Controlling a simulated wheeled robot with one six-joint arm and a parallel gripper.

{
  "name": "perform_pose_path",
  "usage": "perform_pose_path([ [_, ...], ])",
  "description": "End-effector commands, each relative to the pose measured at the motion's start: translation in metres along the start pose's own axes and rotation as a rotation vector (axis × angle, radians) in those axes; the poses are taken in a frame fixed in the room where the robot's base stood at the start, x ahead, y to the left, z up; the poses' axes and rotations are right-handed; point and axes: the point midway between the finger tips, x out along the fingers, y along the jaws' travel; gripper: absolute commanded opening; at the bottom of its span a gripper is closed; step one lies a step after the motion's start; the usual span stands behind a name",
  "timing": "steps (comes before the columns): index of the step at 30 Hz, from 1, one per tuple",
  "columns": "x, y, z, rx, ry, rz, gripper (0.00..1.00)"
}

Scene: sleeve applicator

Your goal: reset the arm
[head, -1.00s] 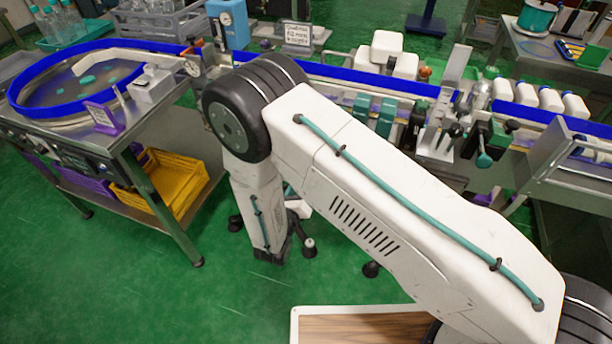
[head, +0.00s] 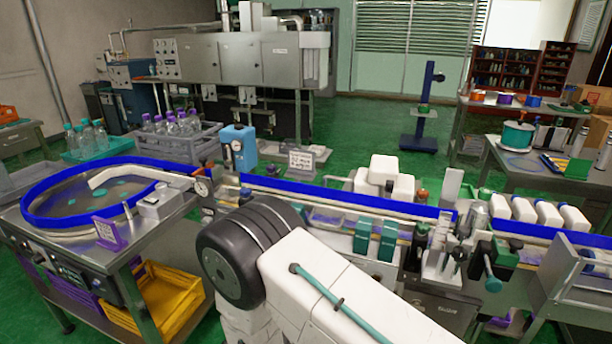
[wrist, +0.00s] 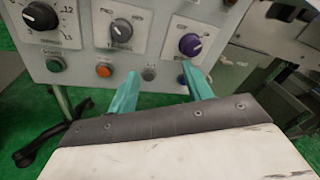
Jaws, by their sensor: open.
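My gripper (wrist: 161,92) shows in the wrist view as two teal fingers set well apart, with nothing between them. Beyond the fingers is a grey control panel (wrist: 75,72) with a black knob (wrist: 40,17) at left, a second black knob (wrist: 120,30) in the middle and a purple knob (wrist: 190,44) at right. A green button (wrist: 54,65) and an orange button (wrist: 103,70) sit below the knobs. In the head view my arm reaches up from the bottom edge and bends at a dark joint; the gripper itself is hidden there.
A round turntable with a blue rail (head: 30,215) stands at left, with a yellow crate (head: 170,298) beneath. The conveyor (head: 330,196) runs across to white bottles (head: 548,211) at right. A blue stand (head: 430,105) stands behind. Green floor is open behind the line.

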Motion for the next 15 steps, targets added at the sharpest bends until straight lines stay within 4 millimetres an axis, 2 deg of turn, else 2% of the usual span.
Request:
perform_pose_path([
  [3, 0.003, -0.043, 0.013, 0.113, 0.103, -0.156, 0.5],
  [10, 0.008, -0.127, 0.046, 0.364, 0.283, -0.463, 0.5],
  [15, 0.003, -0.196, 0.074, 0.605, 0.43, -0.73, 0.5],
])
